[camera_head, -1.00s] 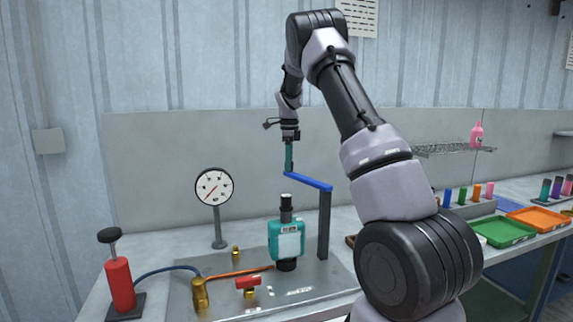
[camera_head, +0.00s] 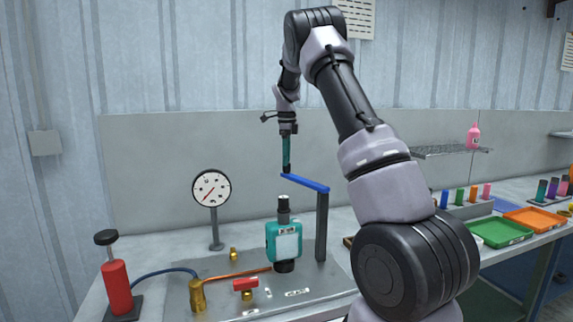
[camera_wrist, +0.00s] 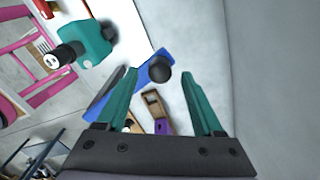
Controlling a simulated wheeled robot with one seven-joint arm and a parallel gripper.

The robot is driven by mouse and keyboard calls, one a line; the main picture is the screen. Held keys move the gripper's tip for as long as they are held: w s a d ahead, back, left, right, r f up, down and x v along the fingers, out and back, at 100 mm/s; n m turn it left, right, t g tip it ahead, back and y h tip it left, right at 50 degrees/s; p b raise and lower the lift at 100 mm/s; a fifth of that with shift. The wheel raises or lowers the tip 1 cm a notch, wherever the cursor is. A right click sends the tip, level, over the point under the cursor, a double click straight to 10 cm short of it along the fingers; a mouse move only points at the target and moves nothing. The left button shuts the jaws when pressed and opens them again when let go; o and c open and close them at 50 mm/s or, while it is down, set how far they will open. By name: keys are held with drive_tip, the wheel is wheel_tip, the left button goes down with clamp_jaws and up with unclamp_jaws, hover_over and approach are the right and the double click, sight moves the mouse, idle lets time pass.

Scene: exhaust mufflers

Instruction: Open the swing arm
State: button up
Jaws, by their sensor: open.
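The swing arm is a blue bar (camera_head: 306,183) on top of a dark upright post (camera_head: 322,228). It reaches left from the post, above and behind the teal pump unit (camera_head: 284,241). My gripper (camera_head: 286,169) points down over the bar's free left end. In the wrist view my gripper (camera_wrist: 158,72) is open, with its two teal fingers apart. A dark round knob (camera_wrist: 161,75) at the end of the blue bar (camera_wrist: 152,66) appears between the fingertips. I cannot tell whether either finger touches it. The pump unit also shows in the wrist view (camera_wrist: 95,47).
A dial gauge (camera_head: 211,188) stands at the left of the bench, with a red cylinder (camera_head: 117,287) in front. A brass fitting (camera_head: 197,295) and a red-handled valve (camera_head: 245,284) sit on the plate. Green (camera_head: 501,231) and orange (camera_head: 535,220) trays lie right.

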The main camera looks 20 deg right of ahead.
wheel_tip(320, 180, up, 7)
drive_tip(key=shift+r, duration=0.5)
drive_tip(key=s+a+r+n+t+y, duration=0.15)
drive_tip(key=s+r+n, duration=0.35)
drive_tip(key=s, duration=0.5)
drive_tip(key=s+a+r+n+t+y, duration=0.1)
drive_tip(key=s+r+n+t, duration=0.1)
drive_tip(key=s+r+n, duration=0.5)
drive_tip(key=s+a+f+n+t, duration=0.2)
drive_tip(key=s+f+n, duration=0.1)
drive_tip(key=s, duration=0.8)
drive_tip(key=s+a+f+n+t, duration=0.1)
drive_tip(key=s+a+f+n, duration=0.1)
drive_tip(key=s, duration=1)
drive_tip(key=shift+a+f+n+t, duration=0.35)
drive_tip(key=shift+f+n, duration=0.5)
drive_tip(key=shift+n, duration=0.25)
